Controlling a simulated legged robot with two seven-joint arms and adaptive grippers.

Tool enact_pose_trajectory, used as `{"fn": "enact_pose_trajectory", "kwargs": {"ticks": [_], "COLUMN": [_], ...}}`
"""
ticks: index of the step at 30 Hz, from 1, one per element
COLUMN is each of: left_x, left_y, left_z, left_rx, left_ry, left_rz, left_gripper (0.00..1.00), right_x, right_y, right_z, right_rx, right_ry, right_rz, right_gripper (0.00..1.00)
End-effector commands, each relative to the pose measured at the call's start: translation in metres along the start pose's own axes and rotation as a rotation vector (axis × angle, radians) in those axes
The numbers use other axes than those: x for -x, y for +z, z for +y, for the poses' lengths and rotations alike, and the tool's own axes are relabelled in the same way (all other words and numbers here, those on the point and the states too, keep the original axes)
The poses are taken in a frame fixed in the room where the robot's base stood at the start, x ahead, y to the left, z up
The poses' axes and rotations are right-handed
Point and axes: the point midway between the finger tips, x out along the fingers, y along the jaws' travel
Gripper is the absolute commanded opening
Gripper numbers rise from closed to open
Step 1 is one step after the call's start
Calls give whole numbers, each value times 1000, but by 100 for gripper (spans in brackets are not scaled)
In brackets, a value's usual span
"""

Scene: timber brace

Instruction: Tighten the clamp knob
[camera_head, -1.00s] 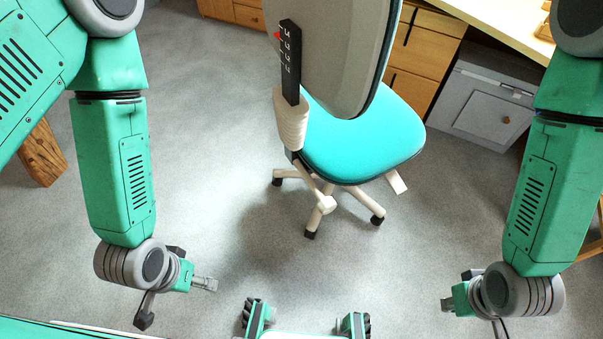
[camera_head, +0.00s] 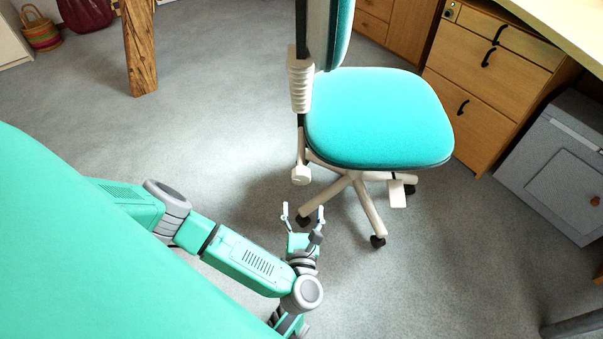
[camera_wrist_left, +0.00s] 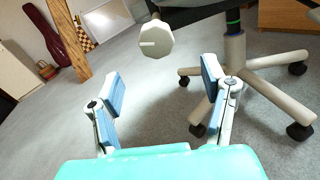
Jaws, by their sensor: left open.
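The clamp knob (camera_head: 301,175) is a pale, faceted knob at the lower end of a stem under the chair's back bracket. It also shows in the left wrist view (camera_wrist_left: 156,39), at the top centre, with a slot-like mark on its face. My left gripper (camera_head: 303,210) is open and empty, its fingers pointing up toward the knob from just below it in the head view. In the left wrist view the knob appears beyond and between the two blue-padded fingers (camera_wrist_left: 160,82), not touching them. My right gripper is out of view.
The turquoise chair seat (camera_head: 380,117) and its pale wheeled base (camera_head: 366,208) are right of the knob. Wooden drawers (camera_head: 490,85) and a grey cabinet (camera_head: 562,165) stand at right. A timber post (camera_head: 139,48) stands at upper left. Grey floor (camera_head: 190,120) between is clear.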

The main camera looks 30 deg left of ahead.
Motion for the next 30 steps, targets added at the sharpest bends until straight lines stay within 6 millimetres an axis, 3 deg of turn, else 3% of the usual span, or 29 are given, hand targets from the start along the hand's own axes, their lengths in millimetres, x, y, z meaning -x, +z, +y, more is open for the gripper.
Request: {"fn": "enact_pose_trajectory", "kwargs": {"ticks": [5,21,30], "left_x": [-17,-120,-138], "left_y": [-2,-2,0], "left_z": [6,7,6], "left_rx": [11,9,9], "left_ry": [26,22,18], "left_rz": [-11,-9,-8], "left_gripper": [66,66,66], "right_x": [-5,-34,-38], "right_y": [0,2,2], "right_z": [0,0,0], "right_rx": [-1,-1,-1], "right_ry": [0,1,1], "right_rz": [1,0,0], "right_gripper": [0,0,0]}}
